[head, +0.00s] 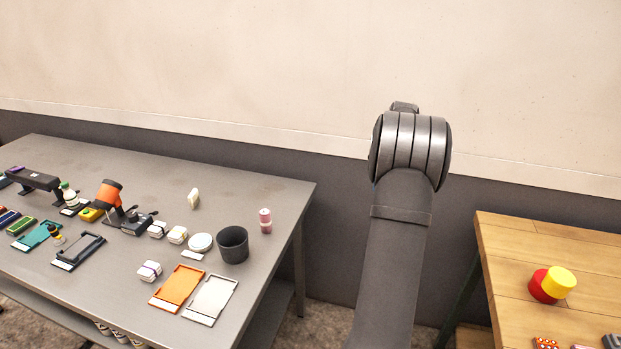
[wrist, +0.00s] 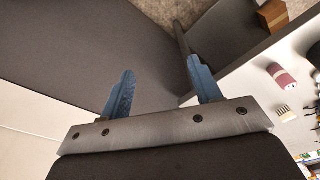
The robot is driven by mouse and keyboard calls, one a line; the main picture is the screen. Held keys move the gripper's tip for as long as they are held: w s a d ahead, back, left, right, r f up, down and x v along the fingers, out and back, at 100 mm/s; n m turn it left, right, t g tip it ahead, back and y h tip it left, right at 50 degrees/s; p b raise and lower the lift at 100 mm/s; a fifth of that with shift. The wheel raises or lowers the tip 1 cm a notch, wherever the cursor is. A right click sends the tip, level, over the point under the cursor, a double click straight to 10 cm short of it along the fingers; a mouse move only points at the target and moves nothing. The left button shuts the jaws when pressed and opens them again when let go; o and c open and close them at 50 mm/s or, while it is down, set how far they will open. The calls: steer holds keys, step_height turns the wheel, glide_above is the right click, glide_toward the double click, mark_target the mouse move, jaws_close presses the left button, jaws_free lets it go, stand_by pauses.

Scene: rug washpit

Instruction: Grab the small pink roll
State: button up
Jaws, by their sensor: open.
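The small pink roll (head: 265,221) stands near the right edge of the grey table (head: 293,207), just right of a black cup. It also shows at the right side of the wrist view (wrist: 281,75). My gripper (wrist: 160,68) is open and empty, with its two blue fingers apart. The roll lies outside the fingers, off to their right in the wrist view. In the head view my raised arm hides the fingers; it is right of the grey table and well away from the roll.
The black cup (head: 233,244) stands close to the roll. An orange tray (head: 177,287) and a white tray (head: 211,297) lie at the front. A wooden table (head: 515,262) at right holds a red and yellow piece (head: 559,281).

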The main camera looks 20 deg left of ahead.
steer(key=m+t+y, duration=0.2)
steer(key=m, duration=0.1)
glide_toward(265, 221)
steer(key=x, duration=0.3)
steer(key=w+x, duration=0.1)
steer(key=x, duration=0.2)
steer(key=shift+w+a+f, duration=0.15)
steer(key=shift+a, duration=0.2)
steer(key=shift+t, duration=0.3)
steer(key=shift+x, duration=3)
steer(key=c, duration=1.1)
steer(key=shift+o, duration=0.2)
